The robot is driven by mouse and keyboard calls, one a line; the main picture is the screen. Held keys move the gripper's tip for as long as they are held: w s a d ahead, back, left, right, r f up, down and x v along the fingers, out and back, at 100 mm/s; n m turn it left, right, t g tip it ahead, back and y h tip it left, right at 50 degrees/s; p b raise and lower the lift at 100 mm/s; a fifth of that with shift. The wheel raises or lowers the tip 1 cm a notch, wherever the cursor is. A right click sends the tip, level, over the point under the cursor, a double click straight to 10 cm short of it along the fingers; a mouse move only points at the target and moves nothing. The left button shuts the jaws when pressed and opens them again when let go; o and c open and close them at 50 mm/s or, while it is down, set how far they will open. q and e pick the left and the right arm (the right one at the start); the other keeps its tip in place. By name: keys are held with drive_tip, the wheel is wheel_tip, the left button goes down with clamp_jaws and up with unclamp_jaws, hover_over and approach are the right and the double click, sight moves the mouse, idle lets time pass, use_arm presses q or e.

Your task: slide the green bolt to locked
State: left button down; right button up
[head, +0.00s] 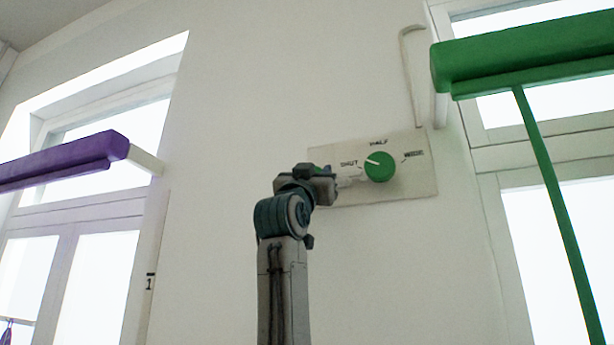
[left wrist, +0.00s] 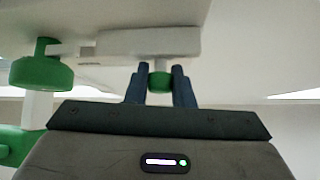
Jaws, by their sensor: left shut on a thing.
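The green bolt's round knob (left wrist: 160,82) sits between the two blue fingers of my left gripper (left wrist: 160,87) in the left wrist view, under a white housing (left wrist: 150,43). My left gripper is shut on this knob. In the head view my left gripper (head: 326,184) is at the left part of a pale wall panel (head: 400,193) and hides most of the bolt. I cannot read the bolt's position or any lock marking. My right gripper is in neither view.
A green dial (head: 379,167) marked SHUT, HALF and WIDE is just right of my gripper; its white pointer is towards the upper left. It also shows in the left wrist view (left wrist: 40,72). Purple (head: 70,160) and green (head: 530,50) window bars flank the wall.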

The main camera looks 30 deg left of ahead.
use_arm(q)
drive_tip(key=shift+w+d+f, duration=0.1)
drive_tip(key=shift+w+d, duration=0.1)
drive_tip(key=shift+d, duration=0.6)
drive_tip(key=c, duration=1.5)
unclamp_jaws()
drive_tip(key=shift+c, duration=0.2)
drive_tip(key=shift+s+d, duration=0.1)
drive_tip(key=shift+d, duration=0.15)
